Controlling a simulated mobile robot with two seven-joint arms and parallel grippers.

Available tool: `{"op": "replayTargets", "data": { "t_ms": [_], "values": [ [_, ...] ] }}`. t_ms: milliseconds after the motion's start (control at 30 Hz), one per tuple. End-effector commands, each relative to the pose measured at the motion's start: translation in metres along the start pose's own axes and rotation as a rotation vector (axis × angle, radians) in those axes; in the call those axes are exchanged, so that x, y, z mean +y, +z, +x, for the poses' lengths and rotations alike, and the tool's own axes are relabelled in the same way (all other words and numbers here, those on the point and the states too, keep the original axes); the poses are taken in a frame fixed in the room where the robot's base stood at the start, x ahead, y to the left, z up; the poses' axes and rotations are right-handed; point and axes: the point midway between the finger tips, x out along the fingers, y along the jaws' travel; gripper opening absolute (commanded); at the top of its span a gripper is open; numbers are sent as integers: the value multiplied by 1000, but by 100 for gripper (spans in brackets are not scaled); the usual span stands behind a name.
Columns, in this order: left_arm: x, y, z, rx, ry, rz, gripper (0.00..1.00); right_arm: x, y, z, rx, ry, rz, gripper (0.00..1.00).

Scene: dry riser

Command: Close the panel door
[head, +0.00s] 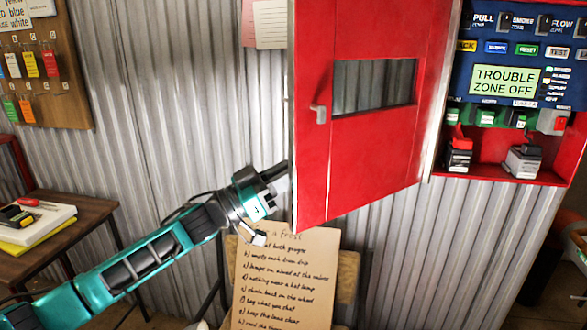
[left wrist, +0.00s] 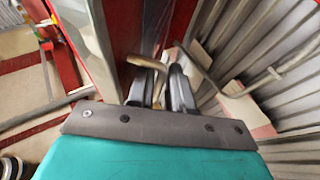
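The red panel door (head: 372,140) stands swung open, with a small window and a grey handle (head: 318,113) near its left edge. Its right edge meets the red panel cabinet (head: 487,172). My left gripper (head: 283,177) is at the door's left edge, below the height of the grey handle, its tips partly hidden behind the door. In the left wrist view, a tan bent lever (left wrist: 148,64) reaches from beside the red door (left wrist: 120,25) to between my two fingers (left wrist: 163,82). I cannot tell whether they press on it. My right gripper is not in view.
A handwritten board (head: 285,285) stands below the door in front of a wooden chair. A small table (head: 92,215) with books and a tool is at the left. A tag board (head: 45,75) hangs on the corrugated wall (head: 190,100). The space directly before the door looks clear.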

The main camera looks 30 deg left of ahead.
Motion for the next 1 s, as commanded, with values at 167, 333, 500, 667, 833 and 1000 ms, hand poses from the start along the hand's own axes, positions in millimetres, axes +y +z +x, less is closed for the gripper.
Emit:
{"op": "replayTargets", "data": {
  "t_ms": [167,333,500,667,833,1000],
  "values": [
    [0,1,3,-2,0,0,20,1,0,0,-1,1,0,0],
    [0,0,3,-1,0,0,20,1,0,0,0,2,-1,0],
    [0,0,3,-1,0,0,4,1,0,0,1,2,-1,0],
    [0,0,3,-1,0,0,0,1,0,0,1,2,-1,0],
    [0,0,3,-1,1,0,0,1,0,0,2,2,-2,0],
    [0,0,3,-1,1,0,0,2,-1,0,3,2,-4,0]
  ]
}}
